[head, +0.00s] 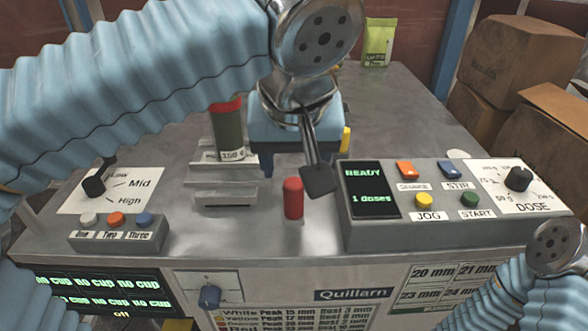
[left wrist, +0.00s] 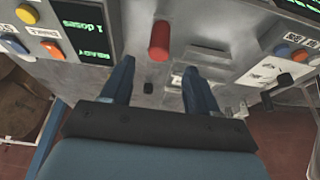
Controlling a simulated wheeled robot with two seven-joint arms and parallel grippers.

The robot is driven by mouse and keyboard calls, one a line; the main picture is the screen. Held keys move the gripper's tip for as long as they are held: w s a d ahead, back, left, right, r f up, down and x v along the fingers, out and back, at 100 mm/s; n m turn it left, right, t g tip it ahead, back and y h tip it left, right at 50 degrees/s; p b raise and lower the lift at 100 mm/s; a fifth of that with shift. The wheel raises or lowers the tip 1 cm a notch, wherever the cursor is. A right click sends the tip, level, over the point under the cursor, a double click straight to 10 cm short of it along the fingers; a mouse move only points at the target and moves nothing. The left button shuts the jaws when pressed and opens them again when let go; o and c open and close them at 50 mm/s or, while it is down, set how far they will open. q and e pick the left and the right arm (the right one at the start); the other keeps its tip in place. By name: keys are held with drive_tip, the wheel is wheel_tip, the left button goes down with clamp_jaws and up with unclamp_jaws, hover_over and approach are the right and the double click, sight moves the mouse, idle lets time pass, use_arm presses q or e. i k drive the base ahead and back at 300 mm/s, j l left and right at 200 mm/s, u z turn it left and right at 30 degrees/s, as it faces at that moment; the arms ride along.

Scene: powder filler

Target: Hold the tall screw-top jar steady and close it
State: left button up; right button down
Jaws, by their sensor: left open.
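A tall dark green jar (head: 229,132) with a label reading 150 g stands upright in the head view, left of my left gripper. A red lid (head: 226,105) shows at its top, partly behind my left arm; I cannot tell how tightly it sits. My left gripper (head: 298,170) is open, fingers pointing down, right of the jar and apart from it. In the left wrist view its two blue fingers (left wrist: 159,68) are spread with nothing held between them. My right arm shows at the lower right, but its gripper is out of view.
A red upright cylinder (head: 293,198) stands on the counter in front of my left gripper; it also shows in the left wrist view (left wrist: 159,40). A control box (head: 430,235) is to the right, a button box (head: 117,240) at left. A pale green pouch (head: 377,43) stands behind.

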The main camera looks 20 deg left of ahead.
sight(225, 119)
drive_tip(key=k, duration=1)
